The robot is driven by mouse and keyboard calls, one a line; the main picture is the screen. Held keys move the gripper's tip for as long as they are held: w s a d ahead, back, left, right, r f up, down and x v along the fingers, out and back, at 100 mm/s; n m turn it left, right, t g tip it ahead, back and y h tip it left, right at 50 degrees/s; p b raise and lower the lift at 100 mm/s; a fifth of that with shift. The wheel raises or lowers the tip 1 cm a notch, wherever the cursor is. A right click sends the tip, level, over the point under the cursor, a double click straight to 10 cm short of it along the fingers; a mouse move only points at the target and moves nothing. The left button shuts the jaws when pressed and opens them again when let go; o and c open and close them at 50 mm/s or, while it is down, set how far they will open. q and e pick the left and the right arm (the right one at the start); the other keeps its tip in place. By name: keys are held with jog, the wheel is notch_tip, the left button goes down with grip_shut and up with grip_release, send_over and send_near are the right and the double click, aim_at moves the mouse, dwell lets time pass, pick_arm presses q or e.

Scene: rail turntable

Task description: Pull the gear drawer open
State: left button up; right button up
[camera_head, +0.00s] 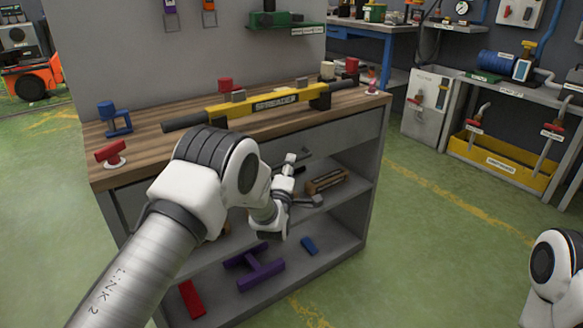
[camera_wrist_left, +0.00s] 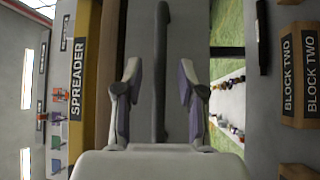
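The gear drawer (camera_head: 345,137) is the grey front under the wooden top of the bench in the head view. It looks flush with the bench. Its dark bar handle (camera_wrist_left: 161,70) runs between the fingers in the left wrist view; in the head view my arm hides most of it. My left gripper (camera_wrist_left: 160,85) is open around the handle, with a gap on each side. In the head view it is at the drawer front (camera_head: 291,163), partly hidden by the wrist. My right gripper is out of view; only part of the right arm shows at the lower right.
A yellow spreader bar (camera_head: 265,104) lies along the bench top (camera_head: 150,140). A blue piece (camera_head: 116,118) and a red piece (camera_head: 111,152) stand at its left. Below the drawer, open shelves hold a purple part (camera_head: 254,267) and a wooden block (camera_head: 326,181). Green floor (camera_head: 430,220) is clear at right.

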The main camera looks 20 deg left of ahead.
pick_arm(q)
jog(key=w, duration=0.2)
jog(key=shift+w+a+r, duration=0.1)
jog(key=shift+w, duration=0.25)
grip_shut()
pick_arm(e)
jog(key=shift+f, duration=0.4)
pick_arm(q)
jog(key=shift+s, duration=0.1)
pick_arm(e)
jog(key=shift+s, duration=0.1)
